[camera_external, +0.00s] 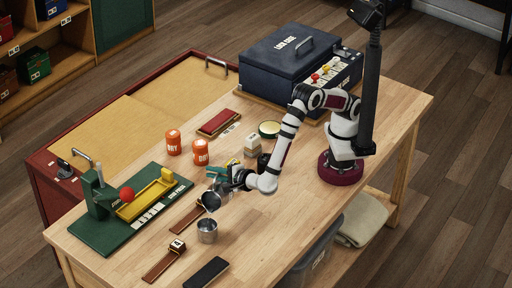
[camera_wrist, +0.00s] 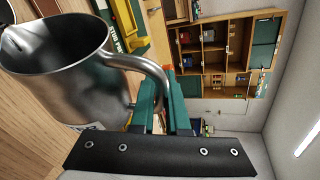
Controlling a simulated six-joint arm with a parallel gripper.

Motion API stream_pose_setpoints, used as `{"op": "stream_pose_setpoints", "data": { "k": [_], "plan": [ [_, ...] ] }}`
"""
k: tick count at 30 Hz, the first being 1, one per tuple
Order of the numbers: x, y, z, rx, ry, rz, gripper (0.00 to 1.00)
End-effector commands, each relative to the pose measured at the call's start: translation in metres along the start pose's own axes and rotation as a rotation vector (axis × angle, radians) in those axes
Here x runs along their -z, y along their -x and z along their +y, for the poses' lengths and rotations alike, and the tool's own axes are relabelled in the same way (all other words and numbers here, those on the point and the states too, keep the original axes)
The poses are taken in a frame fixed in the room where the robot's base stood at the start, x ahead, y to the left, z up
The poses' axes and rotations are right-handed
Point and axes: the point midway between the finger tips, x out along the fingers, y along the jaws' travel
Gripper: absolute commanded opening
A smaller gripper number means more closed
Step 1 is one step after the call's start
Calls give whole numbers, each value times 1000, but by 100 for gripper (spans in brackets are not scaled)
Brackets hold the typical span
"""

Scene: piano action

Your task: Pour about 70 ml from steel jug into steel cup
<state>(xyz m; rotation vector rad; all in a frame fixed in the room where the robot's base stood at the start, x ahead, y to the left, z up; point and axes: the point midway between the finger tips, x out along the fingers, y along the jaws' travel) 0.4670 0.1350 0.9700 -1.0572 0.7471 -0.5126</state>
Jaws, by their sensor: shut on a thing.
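The steel jug (camera_external: 211,200) is held above the table by my gripper (camera_external: 222,182), close to the steel cup. In the wrist view the jug (camera_wrist: 75,70) fills the left side, and its curved handle lies at the green fingers of my gripper (camera_wrist: 165,108), which are shut on it. The jug looks tilted in the external view, with its mouth towards the cup side. The steel cup (camera_external: 207,232) stands upright on the table just below the jug. I cannot see any stream of liquid, nor the level inside the jug or the cup.
Two orange tins (camera_external: 200,152) stand behind the jug. A green press with a yellow tray (camera_external: 145,200) is to the left. Dark strips (camera_external: 163,262) and a black pad (camera_external: 206,272) lie near the front edge. A dark blue case (camera_external: 290,58) stands at the back.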

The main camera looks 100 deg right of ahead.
Motion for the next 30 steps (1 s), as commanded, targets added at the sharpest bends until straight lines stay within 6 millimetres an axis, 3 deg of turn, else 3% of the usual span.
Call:
{"op": "stream_pose_setpoints", "data": {
  "k": [30],
  "plan": [
    [-6, 3, -3, 20, 48, 9, 0]
  ]
}}
